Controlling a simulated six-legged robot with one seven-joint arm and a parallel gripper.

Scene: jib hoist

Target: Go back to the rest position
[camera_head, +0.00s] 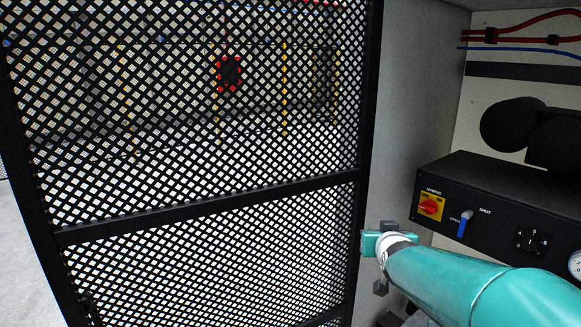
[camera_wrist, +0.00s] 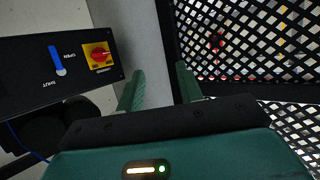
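My gripper (camera_wrist: 159,72) shows in the wrist view with its two green fingers apart and nothing between them. The grey wall edge and the black mesh lie beyond the fingers. In the head view my teal arm reaches in from the lower right. Its end (camera_head: 376,244) is in front of the right edge of the mesh panel (camera_head: 210,195), left of the control box (camera_head: 478,205). I cannot tell from these views whether it touches the mesh. The control box also shows at the left of the wrist view (camera_wrist: 25,72).
The box carries a red-and-yellow rotary switch (camera_head: 431,206), a blue lever (camera_head: 465,222) marked open and shut, a black selector (camera_head: 531,243) and a gauge (camera_head: 575,264). Red and blue lines (camera_head: 520,30) run above. A red-and-black object (camera_head: 229,73) hangs behind the mesh.

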